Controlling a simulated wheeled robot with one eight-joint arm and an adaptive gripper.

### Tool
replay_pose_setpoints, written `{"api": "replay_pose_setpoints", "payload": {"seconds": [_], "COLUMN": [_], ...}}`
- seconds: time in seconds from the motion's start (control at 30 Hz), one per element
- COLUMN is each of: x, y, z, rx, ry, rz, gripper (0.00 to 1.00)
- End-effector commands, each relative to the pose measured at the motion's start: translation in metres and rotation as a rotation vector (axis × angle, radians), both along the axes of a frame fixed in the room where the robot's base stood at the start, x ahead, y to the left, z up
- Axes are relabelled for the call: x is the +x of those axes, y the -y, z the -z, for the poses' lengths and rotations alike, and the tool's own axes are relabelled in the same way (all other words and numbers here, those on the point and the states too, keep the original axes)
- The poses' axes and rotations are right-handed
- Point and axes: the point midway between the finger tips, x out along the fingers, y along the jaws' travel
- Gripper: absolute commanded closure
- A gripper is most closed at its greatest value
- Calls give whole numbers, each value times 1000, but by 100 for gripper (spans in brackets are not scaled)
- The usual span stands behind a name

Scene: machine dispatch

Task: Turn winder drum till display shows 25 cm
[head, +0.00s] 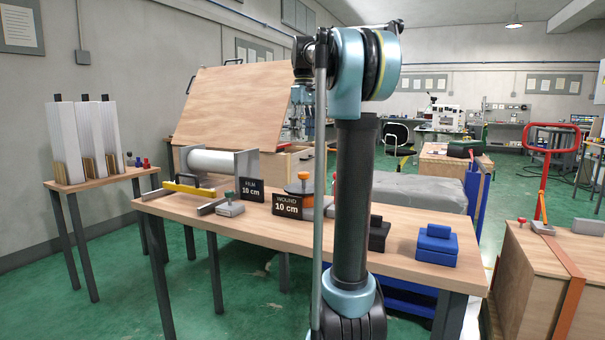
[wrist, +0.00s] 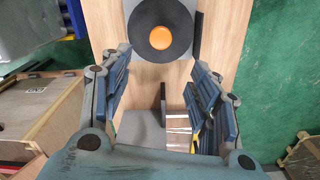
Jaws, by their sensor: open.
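The winder drum shows in the wrist view as a black disc (wrist: 137,40) with an orange hub (wrist: 159,38) on a grey base. In the head view its orange top (head: 299,187) stands partly hidden behind a black display (head: 287,206) that reads 10 cm. A second display (head: 254,190), marked FILM, also reads 10 cm. My gripper (wrist: 158,60) is open and empty. Its two fingers spread on either side below the disc in the wrist view, and I see no contact with the drum.
A white roll (head: 222,162) sits between grey plates on the wooden table (head: 350,238). A yellow bar (head: 190,189), a green-knobbed grey block (head: 230,208) and a blue box (head: 436,246) are also on it.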

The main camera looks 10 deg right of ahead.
Motion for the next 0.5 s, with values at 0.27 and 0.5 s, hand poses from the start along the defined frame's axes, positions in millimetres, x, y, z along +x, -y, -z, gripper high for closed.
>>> {"api": "replay_pose_setpoints", "payload": {"seconds": [0.27, 0.5], "x": [0, -1], "y": [0, 1], "z": [48, 90], "rx": [0, 0], "ry": [0, 0], "rz": [1, 1], "gripper": [44, 44]}}
